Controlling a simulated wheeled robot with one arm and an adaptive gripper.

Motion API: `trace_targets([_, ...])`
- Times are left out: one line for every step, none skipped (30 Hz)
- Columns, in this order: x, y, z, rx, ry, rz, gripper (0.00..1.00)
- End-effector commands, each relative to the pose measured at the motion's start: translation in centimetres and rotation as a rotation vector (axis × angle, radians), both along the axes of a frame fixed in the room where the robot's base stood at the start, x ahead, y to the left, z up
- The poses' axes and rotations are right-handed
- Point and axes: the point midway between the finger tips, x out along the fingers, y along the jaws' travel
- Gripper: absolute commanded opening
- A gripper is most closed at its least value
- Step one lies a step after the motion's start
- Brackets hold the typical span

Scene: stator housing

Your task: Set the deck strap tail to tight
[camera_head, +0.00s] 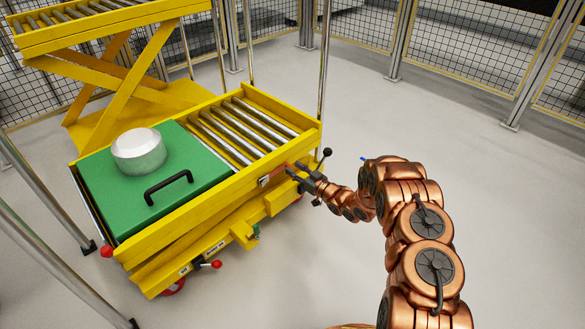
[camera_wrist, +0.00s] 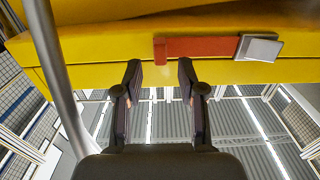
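A red-orange strap tail (camera_wrist: 200,48) lies along the yellow side beam of the roller deck in the wrist view. One end meets a silver metal buckle (camera_wrist: 258,47); the other ends in a small folded tab. In the head view the strap (camera_head: 272,177) shows small on the deck's near side, toward the right corner. My gripper (camera_wrist: 161,68) is open and empty, its two dark fingertips just short of the tab end and apart from each other. In the head view my gripper (camera_head: 297,176) is close to the strap; whether it touches cannot be told.
A green case (camera_head: 135,205) with a black handle and a white round part (camera_head: 138,151) sits on the yellow cart's rollers. A black-knobbed lever (camera_head: 327,153) rises beside my gripper. A metal post (camera_wrist: 55,75) stands left in the wrist view. Floor on the right is clear.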

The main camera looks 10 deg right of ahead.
Motion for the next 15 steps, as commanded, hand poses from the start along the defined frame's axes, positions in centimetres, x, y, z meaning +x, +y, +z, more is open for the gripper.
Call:
trace_targets([-0.6, -0.6, 0.0, 0.001, 0.002, -0.003, 0.4])
trace_targets([-1.0, -0.9, 0.0, 0.002, 0.003, -0.004, 0.4])
trace_targets([-1.6, -1.4, 0.0, 0.0, 0.001, -0.004, 0.4])
trace_targets([-2.1, -1.7, 0.0, -0.001, 0.002, -0.004, 0.4])
trace_targets([-2.6, -2.1, 0.0, -0.002, 0.002, -0.005, 0.4])
trace_targets([-3.2, -2.5, 0.0, 0.0, 0.004, -0.005, 0.4])
trace_targets([-3.7, -2.8, 0.1, 0.001, 0.003, -0.004, 0.4])
trace_targets([-4.2, -3.1, 0.1, -0.001, 0.001, -0.004, 0.4])
trace_targets([-4.8, -3.6, 0.2, 0.0, 0.0, -0.005, 0.4])
trace_targets([-5.2, -3.9, 0.2, 0.0, -0.001, -0.004, 0.4])
trace_targets([-5.6, -4.1, 0.2, 0.0, -0.001, -0.004, 0.4])
trace_targets([-6.1, -4.5, 0.1, -0.001, 0.0, -0.004, 0.4])
trace_targets([-6.5, -4.7, 0.1, -0.001, 0.002, -0.004, 0.4])
trace_targets([-6.8, -4.9, 0.0, -0.001, 0.002, -0.004, 0.4])
trace_targets([-7.2, -5.1, 0.0, -0.001, 0.003, -0.003, 0.4])
